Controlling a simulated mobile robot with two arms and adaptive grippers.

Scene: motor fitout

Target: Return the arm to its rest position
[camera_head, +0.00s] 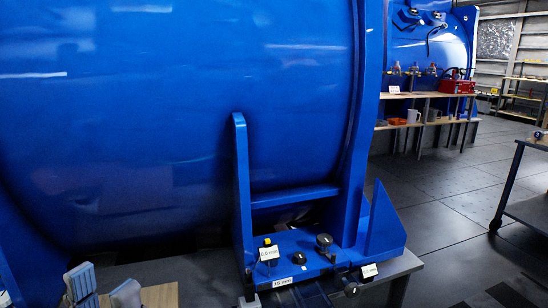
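My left gripper (103,289) is at the bottom left edge of the head view. Its two grey-blue fingers stand apart with a gap between them, and I see nothing held there. The rest of that gripper and its arm are cut off by the frame edge. My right gripper is not in view.
A huge blue motor housing (150,110) fills the left and middle. Its blue foot (300,262), with black knobs and white mm labels, rests on a grey surface (200,270). A shelf (425,95) with mugs and a red box stands behind. A dark cart (530,205) is at right; open floor (455,230) lies between.

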